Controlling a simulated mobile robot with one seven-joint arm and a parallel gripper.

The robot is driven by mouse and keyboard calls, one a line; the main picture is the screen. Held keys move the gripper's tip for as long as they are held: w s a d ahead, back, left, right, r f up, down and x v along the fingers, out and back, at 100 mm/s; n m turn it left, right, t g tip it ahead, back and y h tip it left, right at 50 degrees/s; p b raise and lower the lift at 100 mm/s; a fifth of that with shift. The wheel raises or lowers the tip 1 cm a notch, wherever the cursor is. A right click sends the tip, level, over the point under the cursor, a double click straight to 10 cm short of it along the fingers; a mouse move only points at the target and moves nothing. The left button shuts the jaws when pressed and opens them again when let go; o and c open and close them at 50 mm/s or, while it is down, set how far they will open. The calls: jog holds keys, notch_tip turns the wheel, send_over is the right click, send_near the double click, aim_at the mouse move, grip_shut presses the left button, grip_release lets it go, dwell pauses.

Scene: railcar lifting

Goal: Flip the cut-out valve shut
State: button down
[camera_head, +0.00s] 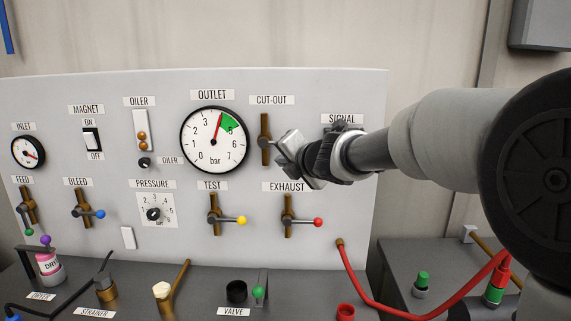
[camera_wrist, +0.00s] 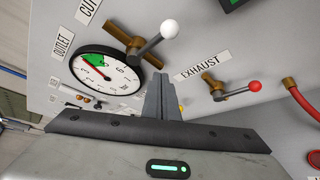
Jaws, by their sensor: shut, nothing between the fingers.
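The cut-out valve (camera_head: 265,128) is a vertical brass pipe under the CUT-OUT label, right of the outlet gauge. In the wrist view its lever with a white knob (camera_wrist: 169,29) sticks out crosswise to the brass pipe (camera_wrist: 119,37). In the head view my gripper hides most of the lever and its knob. My gripper (camera_head: 285,150) is just right of the valve, in front of the panel. In the wrist view its fingers (camera_wrist: 162,80) are together and empty, below the white knob in the picture, with a visible gap to it.
The exhaust valve (camera_head: 288,222) with a red knob and the test valve (camera_head: 214,220) with a yellow knob stick out below. The outlet gauge (camera_head: 200,155) is to the left. A red hose (camera_head: 361,293) hangs at lower right.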

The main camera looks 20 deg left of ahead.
jog(key=s, duration=0.1)
jog(key=s+r, duration=0.1)
jog(key=s, duration=0.1)
jog(key=s+d+r, duration=0.1)
jog(key=shift+s+r+p, duration=0.1)
jog(key=shift+s+p, duration=0.05)
jog(key=shift+p, duration=0.2)
jog(key=s+d+m+h, duration=0.5)
jog(key=d+m, duration=0.4)
jog(key=d, duration=0.5)
jog(key=s+d+m+h, duration=0.45)
jog(key=d+m, duration=0.55)
jog(key=d, duration=0.3)
jog(key=s+d+f+m+g, duration=0.2)
jog(key=s+f+m, duration=0.1)
jog(key=s, duration=0.4)
jog(key=s+d+f+m+g+p, duration=0.1)
jog(key=s+d+f+m, duration=0.1)
jog(key=s+f+m, duration=0.2)
jog(key=s+d+f+m+g, duration=0.2)
jog(key=s+f+m, duration=0.2)
jog(key=s, duration=0.6)
jog(key=m, duration=0.2)
jog(key=shift+s+d+m+g+y, duration=0.15)
jog(key=shift+s+m+g+y, duration=0.15)
jog(key=shift+s+y, duration=0.05)
